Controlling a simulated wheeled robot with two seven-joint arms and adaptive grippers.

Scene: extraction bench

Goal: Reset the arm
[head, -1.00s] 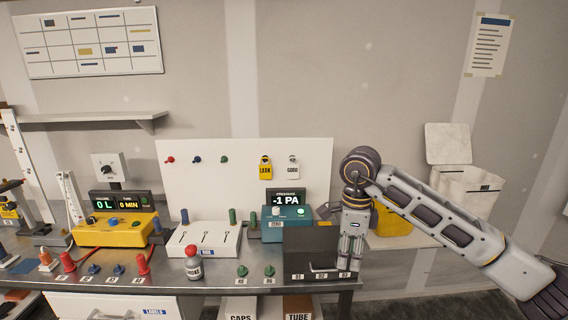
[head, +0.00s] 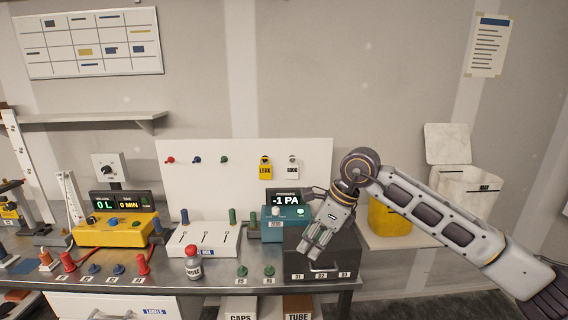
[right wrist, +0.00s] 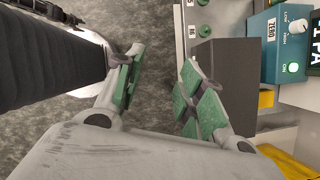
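My right arm comes in from the right, and its gripper (head: 317,246) hangs in front of the dark box (head: 344,248) at the right end of the bench, tilted down and to the left. In the right wrist view its green-padded fingers stand apart around an empty gap (right wrist: 158,90); it is open and holds nothing. The dark box also shows beside the right finger (right wrist: 222,75). My left gripper is in neither view now.
The teal pressure gauge (head: 271,228) stands just left of the right gripper. A yellow bin (head: 391,221) is behind the arm. Space above the bench is clear.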

